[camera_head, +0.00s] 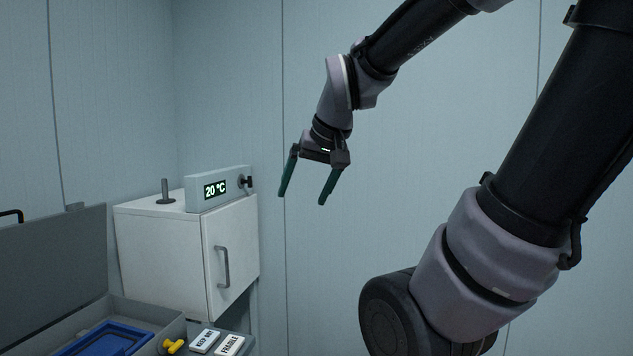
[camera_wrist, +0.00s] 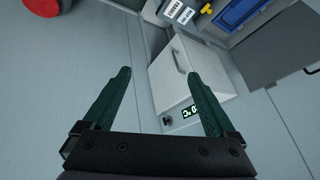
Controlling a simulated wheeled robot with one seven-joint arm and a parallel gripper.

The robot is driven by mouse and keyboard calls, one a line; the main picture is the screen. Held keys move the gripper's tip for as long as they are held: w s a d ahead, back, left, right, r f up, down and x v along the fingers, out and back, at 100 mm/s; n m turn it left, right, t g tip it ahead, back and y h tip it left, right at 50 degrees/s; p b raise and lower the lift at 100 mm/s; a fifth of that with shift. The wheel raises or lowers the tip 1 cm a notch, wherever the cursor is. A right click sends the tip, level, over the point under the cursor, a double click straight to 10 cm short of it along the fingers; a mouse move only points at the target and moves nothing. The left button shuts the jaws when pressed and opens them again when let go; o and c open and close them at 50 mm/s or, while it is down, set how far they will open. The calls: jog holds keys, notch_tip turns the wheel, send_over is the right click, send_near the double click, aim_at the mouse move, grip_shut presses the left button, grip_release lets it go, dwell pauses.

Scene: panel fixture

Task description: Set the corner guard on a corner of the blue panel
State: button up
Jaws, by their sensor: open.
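My gripper (camera_head: 301,198) is open and empty in the air, with its two green fingers spread; it also shows in the wrist view (camera_wrist: 159,75). A blue framed piece (camera_head: 112,338), probably the blue panel, lies in the open grey case at the lower left, cut off by the frame edge. It also shows at the top of the wrist view (camera_wrist: 238,14). A small yellow piece (camera_head: 173,346) sits to its right; I cannot tell whether it is the corner guard. My gripper is well above and to the right of both.
A white cabinet (camera_head: 160,245) with a handle stands behind the case, with a 20 °C display box (camera_head: 215,190) and a short dark post (camera_head: 167,190) on top. "KEEP DRY" (camera_head: 204,341) and "FRAGILE" (camera_head: 230,345) blocks lie near the yellow piece. The case's raised lid (camera_head: 55,262) stands at left.

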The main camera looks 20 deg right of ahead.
jog(key=shift+m+t, duration=0.3)
jog(key=shift+m, duration=0.5)
jog(key=s, duration=0.1)
jog(key=s+r, duration=0.1)
jog(key=s, duration=0.1)
jog(key=s+r, duration=0.1)
jog(key=shift+s+d+r, duration=0.1)
jog(key=shift+s+d, duration=0.05)
jog(key=shift+d, duration=0.15)
jog(key=shift+o, duration=0.5)
